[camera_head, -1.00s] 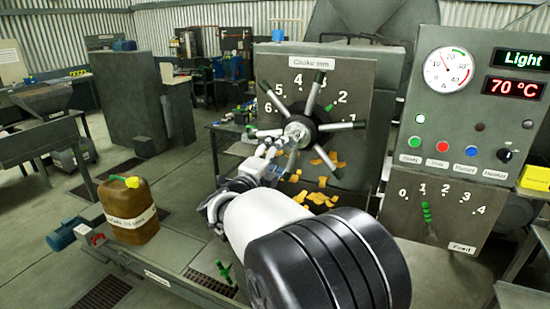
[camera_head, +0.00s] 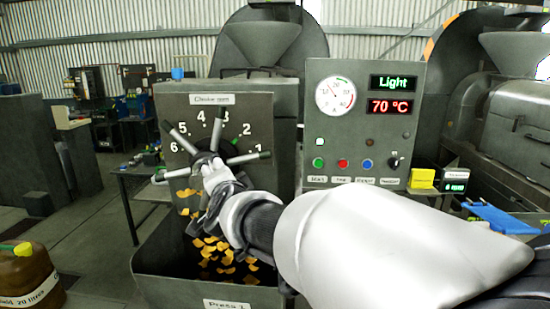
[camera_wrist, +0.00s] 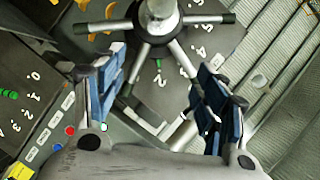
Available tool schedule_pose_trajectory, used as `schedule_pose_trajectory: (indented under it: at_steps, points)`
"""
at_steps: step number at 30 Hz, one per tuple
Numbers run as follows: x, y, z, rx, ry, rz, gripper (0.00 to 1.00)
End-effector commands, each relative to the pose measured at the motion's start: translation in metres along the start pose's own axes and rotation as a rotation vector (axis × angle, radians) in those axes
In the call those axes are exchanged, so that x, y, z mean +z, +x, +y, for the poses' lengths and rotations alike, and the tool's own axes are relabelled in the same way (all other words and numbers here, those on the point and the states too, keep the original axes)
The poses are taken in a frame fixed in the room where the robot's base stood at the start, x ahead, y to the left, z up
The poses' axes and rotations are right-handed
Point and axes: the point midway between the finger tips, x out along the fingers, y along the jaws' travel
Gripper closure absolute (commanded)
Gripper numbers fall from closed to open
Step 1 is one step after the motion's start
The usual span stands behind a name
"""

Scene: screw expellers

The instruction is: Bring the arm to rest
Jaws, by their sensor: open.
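My gripper (camera_wrist: 160,88) is open in the wrist view, its two blue-padded fingers apart with nothing between the tips. The spoked choke handwheel (camera_wrist: 157,25) lies just ahead of the fingers, its hub near the top of the picture. In the head view my arm reaches from the lower right to the choke wheel (camera_head: 234,158). The wrist partly covers the wheel's hub and lower spokes there. I cannot tell from these views whether a finger touches a spoke.
The choke panel (camera_head: 262,110) stands behind the wheel, with a press tray (camera_head: 160,282) holding orange flakes below. The control panel (camera_head: 318,140) reads Light and 70 °C. A brown jerrycan (camera_head: 25,275) stands at lower left. Open floor lies left of the press.

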Motion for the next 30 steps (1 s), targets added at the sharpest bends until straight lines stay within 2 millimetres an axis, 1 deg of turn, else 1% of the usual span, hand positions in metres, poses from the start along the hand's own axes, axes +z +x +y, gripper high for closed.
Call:
schedule_pose_trajectory:
  at_steps: [1, 2, 3, 5, 6, 8, 9, 11, 12, 14, 15, 18, 21, 24, 27, 30]
  points:
    - [-0.015, -0.026, 0.011, 0.030, -0.076, -0.041, 0.34]
    - [-0.019, -0.042, 0.020, 0.054, -0.129, -0.073, 0.34]
    - [-0.023, -0.063, 0.034, 0.088, -0.198, -0.117, 0.34]
    - [-0.028, -0.097, 0.059, 0.146, -0.301, -0.181, 0.34]
    - [-0.031, -0.120, 0.077, 0.188, -0.368, -0.223, 0.34]
    - [-0.033, -0.156, 0.107, 0.256, -0.460, -0.286, 0.34]
    - [-0.033, -0.180, 0.127, 0.302, -0.515, -0.328, 0.34]
    - [-0.033, -0.215, 0.157, 0.372, -0.589, -0.386, 0.34]
    - [-0.033, -0.238, 0.177, 0.420, -0.634, -0.424, 0.34]
    - [-0.031, -0.271, 0.204, 0.490, -0.691, -0.479, 0.34]
    - [-0.030, -0.291, 0.221, 0.534, -0.723, -0.513, 0.34]
    - [-0.026, -0.335, 0.255, 0.629, -0.780, -0.587, 0.34]
    - [-0.023, -0.364, 0.278, 0.695, -0.812, -0.640, 0.34]
    - [-0.021, -0.380, 0.289, 0.732, -0.826, -0.670, 0.34]
    - [-0.021, -0.384, 0.293, 0.742, -0.831, -0.680, 0.34]
    - [-0.021, -0.384, 0.292, 0.742, -0.830, -0.681, 0.34]
